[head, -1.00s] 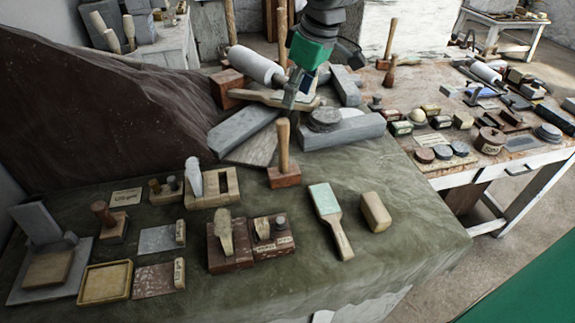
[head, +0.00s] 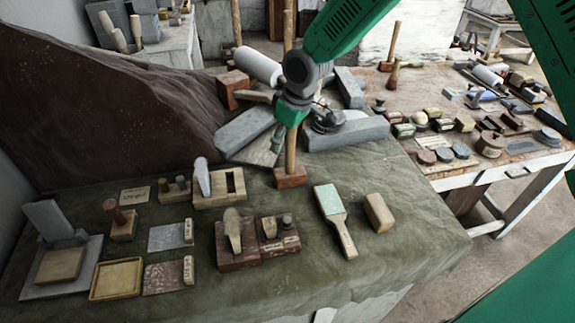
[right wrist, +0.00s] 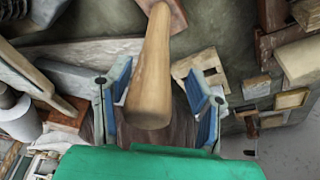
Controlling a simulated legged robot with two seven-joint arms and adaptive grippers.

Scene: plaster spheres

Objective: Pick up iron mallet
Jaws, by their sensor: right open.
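The mallet (head: 291,176) stands on the green-grey cloth with its red-brown block head down and its pale wooden handle upright. Its handle (right wrist: 150,70) also shows in the right wrist view, large and close, with the head (right wrist: 165,12) at the top edge. My right gripper (head: 292,124) is over the upper handle in the head view and hides part of it. In the right wrist view, its blue-lined fingers (right wrist: 160,95) are spread on either side of the handle, with gaps between. My left gripper is not in view.
Grey stone blocks (head: 345,134) and a white roller (head: 257,66) lie close behind the mallet. A green-topped paddle (head: 330,200) and a tan block (head: 378,213) lie front right. Wooden holders (head: 219,188) stand left. A cluttered table (head: 450,100) is at right.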

